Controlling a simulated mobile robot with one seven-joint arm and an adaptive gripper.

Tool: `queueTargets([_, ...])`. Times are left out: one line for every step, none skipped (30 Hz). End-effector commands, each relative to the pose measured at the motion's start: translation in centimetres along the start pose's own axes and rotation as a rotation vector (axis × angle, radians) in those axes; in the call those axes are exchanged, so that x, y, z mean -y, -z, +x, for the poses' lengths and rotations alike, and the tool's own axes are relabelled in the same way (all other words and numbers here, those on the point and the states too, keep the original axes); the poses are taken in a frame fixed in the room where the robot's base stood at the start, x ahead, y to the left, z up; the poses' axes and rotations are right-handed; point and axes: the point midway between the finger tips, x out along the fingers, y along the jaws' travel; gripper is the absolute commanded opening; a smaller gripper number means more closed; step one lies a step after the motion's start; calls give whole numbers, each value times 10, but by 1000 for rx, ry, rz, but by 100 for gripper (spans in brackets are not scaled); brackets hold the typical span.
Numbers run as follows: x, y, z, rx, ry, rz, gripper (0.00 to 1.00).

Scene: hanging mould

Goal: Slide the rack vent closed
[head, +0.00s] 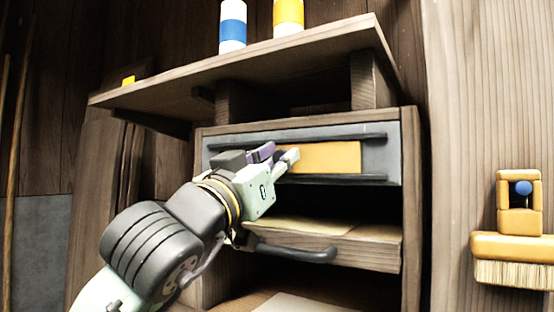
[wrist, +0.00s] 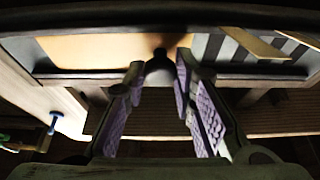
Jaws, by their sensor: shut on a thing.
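The rack vent is a grey panel (head: 393,158) with dark rails above and below and an orange sliding cover (head: 335,158) between them. The cover sits toward the right of the panel in the head view; my gripper hides its left end. In the wrist view the orange cover (wrist: 95,50) lies left of dark and light vent stripes (wrist: 225,48), which are uncovered. My gripper (head: 277,156) is at the cover's left part. In the wrist view its purple-padded fingers (wrist: 160,80) are on either side of a dark knob (wrist: 158,66) on the cover, shut on it.
Below the vent, a wooden drawer (head: 360,243) with a dark handle (head: 300,253) sticks out. A shelf (head: 250,65) above carries a blue-and-white cylinder (head: 233,25) and a yellow-and-white one (head: 289,17). An orange brush (head: 515,245) hangs at the right.

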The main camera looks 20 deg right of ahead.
Motion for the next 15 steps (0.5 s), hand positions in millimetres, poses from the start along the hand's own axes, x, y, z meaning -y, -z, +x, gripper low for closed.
queueTargets([0,0,0,0,0,0,7])
queueTargets([0,0,0,0,0,0,5])
queueTargets([0,0,0,0,0,0,3])
queueTargets([0,0,0,0,0,0,1])
queueTargets([0,0,0,0,0,0,0])
queueTargets([0,0,0,0,0,0,0])
queueTargets([0,0,0,0,0,0,0])
queueTargets([0,0,0,0,0,0,0])
queueTargets([0,0,0,0,0,0,0])
queueTargets([0,0,0,0,0,0,0])
queueTargets([0,0,0,0,0,0,0])
queueTargets([0,0,0,0,0,0,0])
queueTargets([0,0,0,0,0,0,0])
queueTargets([0,0,0,0,0,0,0])
queueTargets([0,0,0,0,0,0,0])
